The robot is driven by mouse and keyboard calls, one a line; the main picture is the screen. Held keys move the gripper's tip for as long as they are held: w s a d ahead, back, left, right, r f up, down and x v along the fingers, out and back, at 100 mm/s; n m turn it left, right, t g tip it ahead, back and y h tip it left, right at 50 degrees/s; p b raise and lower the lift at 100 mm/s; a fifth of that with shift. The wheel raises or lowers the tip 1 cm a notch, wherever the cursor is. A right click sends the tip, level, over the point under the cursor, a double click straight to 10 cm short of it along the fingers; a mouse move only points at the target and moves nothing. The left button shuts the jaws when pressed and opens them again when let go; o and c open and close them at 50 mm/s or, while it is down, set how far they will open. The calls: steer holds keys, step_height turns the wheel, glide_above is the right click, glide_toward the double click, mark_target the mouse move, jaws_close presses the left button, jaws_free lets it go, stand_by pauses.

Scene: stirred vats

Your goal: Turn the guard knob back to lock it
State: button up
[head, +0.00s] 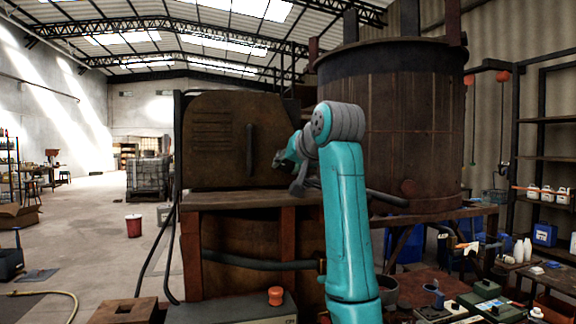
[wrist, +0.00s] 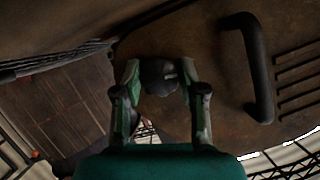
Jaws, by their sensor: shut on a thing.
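The guard (head: 215,155) is a rusty brown panel with slots and a dark bar handle (head: 250,150), upright on the machine at centre left. In the wrist view the guard (wrist: 205,95) fills the upper right, with its handle (wrist: 258,70) to the right of my fingers. The dark, rounded guard knob (wrist: 158,78) sits between my two fingertips, near the guard's edge. My gripper (wrist: 160,70) is shut on the knob, one finger on each side. In the head view my gripper (head: 281,158) is at the guard's right edge, and the knob cannot be made out there.
A large brown vat (head: 400,125) stands behind and right of my arm. A red bucket (head: 133,226) stands on the floor at left. A bench with bottles and boxes is at lower right, with a shelf rack (head: 545,120) beyond. The floor at left is mostly open.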

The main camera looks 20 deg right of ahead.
steer(key=m+y, duration=0.1)
steer(key=m, duration=0.2)
steer(key=shift+d+t+y, duration=0.1)
steer(key=shift+t+y, duration=0.2)
steer(key=shift+y, duration=0.1)
steer(key=m+y, duration=0.1)
steer(key=m, duration=0.2)
steer(key=shift+f+t, duration=0.15)
steer(key=shift+t, duration=0.25)
steer(key=m+t+y, duration=0.1)
steer(key=m, duration=0.2)
steer(key=shift+m+t+y, duration=0.5)
steer(key=shift+m+t, duration=0.1)
steer(key=shift+m, duration=1)
steer(key=o, duration=1.1)
steer(key=shift+o, duration=0.2)
steer(key=v, duration=1.2)
steer(key=shift+f, duration=0.15)
